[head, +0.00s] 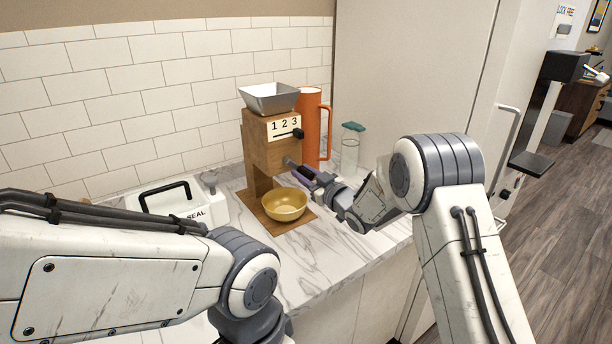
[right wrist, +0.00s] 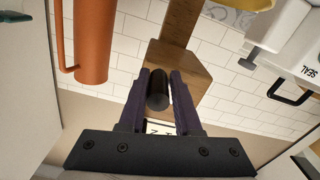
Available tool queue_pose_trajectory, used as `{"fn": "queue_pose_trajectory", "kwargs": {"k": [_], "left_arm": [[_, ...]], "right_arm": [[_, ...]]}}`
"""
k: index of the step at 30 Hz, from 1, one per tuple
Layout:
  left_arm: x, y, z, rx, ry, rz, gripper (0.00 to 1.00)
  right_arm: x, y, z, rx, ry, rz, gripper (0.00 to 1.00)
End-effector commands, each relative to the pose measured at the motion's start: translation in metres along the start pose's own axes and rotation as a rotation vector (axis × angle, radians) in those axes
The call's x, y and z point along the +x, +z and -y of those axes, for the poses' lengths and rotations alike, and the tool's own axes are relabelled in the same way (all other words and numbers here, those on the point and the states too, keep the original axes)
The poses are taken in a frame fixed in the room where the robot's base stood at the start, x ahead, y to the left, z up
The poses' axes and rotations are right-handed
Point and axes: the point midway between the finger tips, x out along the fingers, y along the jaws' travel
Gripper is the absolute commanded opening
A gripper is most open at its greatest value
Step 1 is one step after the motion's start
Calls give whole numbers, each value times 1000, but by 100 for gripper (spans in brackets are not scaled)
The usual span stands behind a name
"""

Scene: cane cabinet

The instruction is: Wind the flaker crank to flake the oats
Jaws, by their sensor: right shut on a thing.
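The wooden oat flaker (head: 257,155) stands on the counter by the tiled wall, with a metal hopper (head: 270,97) on top and a "1 2 3" plate (head: 285,127) on its front. A gold bowl (head: 284,207) sits on its wooden base, under the body. My right gripper (head: 299,170) is at the flaker's front. In the right wrist view its purple fingers close around a dark cylindrical crank handle (right wrist: 157,90). The rest of the crank is mostly hidden. The hopper's inside and any oats are not clear. My left arm shows at the left, its gripper out of view.
An orange pitcher (head: 309,125) stands close behind the flaker, with a teal-lidded glass jar (head: 350,148) to its right. A white sealer (head: 180,200) with a black handle is to the left. A tall cabinet (head: 420,70) bounds the counter's right. Front counter is bare.

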Motion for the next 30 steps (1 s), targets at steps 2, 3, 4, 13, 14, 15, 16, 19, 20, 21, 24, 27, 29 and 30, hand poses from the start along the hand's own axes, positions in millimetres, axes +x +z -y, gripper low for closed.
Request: {"fn": "queue_pose_trajectory", "kwargs": {"k": [2, 3, 4, 13, 14, 15, 16, 19, 20, 21, 24, 27, 29, 30], "left_arm": [[5, 0, 0, 0, 0, 0, 50], [6, 0, 0, 0, 0, 0, 50], [7, 0, 0, 0, 0, 0, 50], [13, 1, 1, 0, 0, 0, 50], [13, 1, 1, 0, 0, 0, 50], [13, 1, 1, 0, 0, 0, 50], [14, 1, 1, 0, 0, 0, 50], [14, 1, 1, 0, 0, 0, 50], [14, 1, 1, 0, 0, 0, 50], [14, 1, 1, 0, 0, 0, 50], [14, 1, 1, 0, 0, 0, 50], [14, 1, 1, 0, 0, 0, 50], [14, 1, 1, 0, 0, 0, 50], [13, 1, 1, 0, 0, 0, 50]], "right_arm": [[1, -3, -1, 74, 8, -13, 0], [1, -2, 1, 113, 8, -13, 0], [1, -1, 2, 142, 8, -13, 0], [1, 1, 12, 427, 6, -15, 0], [1, 1, 13, 456, 6, -15, 0], [1, 1, 15, 493, 6, -16, 0], [1, 1, 16, 522, 6, -16, 0], [1, 1, 20, 617, 5, -16, 0], [1, 1, 21, 645, 5, -16, 0], [1, 1, 23, 683, 4, -16, 0], [1, 0, 26, 773, 4, -17, 0], [1, -1, 29, 859, 4, -17, 0], [1, -1, 31, 906, 4, -17, 0], [1, -2, 32, 935, 4, -17, 0]]}}
